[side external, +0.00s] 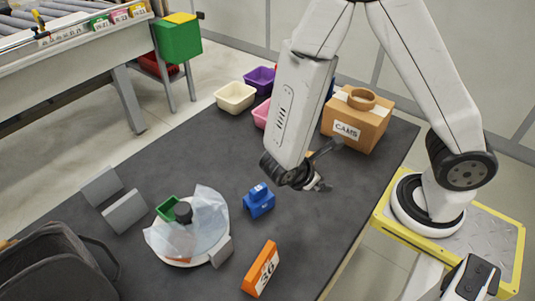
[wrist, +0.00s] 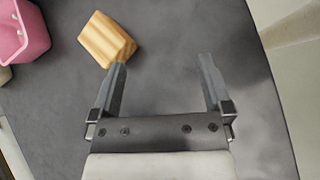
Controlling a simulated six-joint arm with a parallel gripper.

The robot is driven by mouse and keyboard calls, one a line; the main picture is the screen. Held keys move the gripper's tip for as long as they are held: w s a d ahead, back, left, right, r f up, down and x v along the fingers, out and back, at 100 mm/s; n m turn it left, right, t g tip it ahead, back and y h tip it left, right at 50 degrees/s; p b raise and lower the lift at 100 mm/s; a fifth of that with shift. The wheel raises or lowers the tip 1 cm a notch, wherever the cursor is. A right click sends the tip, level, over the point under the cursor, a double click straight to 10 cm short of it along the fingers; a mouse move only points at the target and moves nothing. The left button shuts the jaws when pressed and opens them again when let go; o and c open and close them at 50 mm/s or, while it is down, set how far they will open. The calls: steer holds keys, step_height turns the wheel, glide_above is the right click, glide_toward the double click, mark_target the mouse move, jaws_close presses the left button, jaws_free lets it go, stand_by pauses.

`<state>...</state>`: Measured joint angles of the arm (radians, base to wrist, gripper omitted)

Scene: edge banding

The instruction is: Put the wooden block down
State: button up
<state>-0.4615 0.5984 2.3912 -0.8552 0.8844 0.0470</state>
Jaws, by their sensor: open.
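The wooden block (wrist: 107,39) is light-coloured with ridges along its surface. In the wrist view it lies on the dark table, beyond and to the left of the left fingertip. My gripper (wrist: 161,62) is open, with only bare table showing between its fingers. In the side view my gripper (side external: 322,184) is low over the table, and the arm hides nearly all of the block. I cannot tell from the wrist view whether the left fingertip touches the block.
A pink bin (wrist: 20,30) stands left of the block. In the side view a CAMS cardboard box (side external: 357,120) stands behind my gripper. A blue object (side external: 259,200), an orange sign (side external: 261,268) and a round white plate (side external: 190,262) are nearer the front.

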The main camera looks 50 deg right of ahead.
steer(key=w+r+m+t+y, duration=0.3)
steer(key=r+m+y, duration=0.5)
steer(key=m, duration=0.6)
steer(key=shift+w+r+t+y, duration=0.4)
steer(key=shift+w+y, duration=0.1)
steer(key=shift+w, duration=0.35)
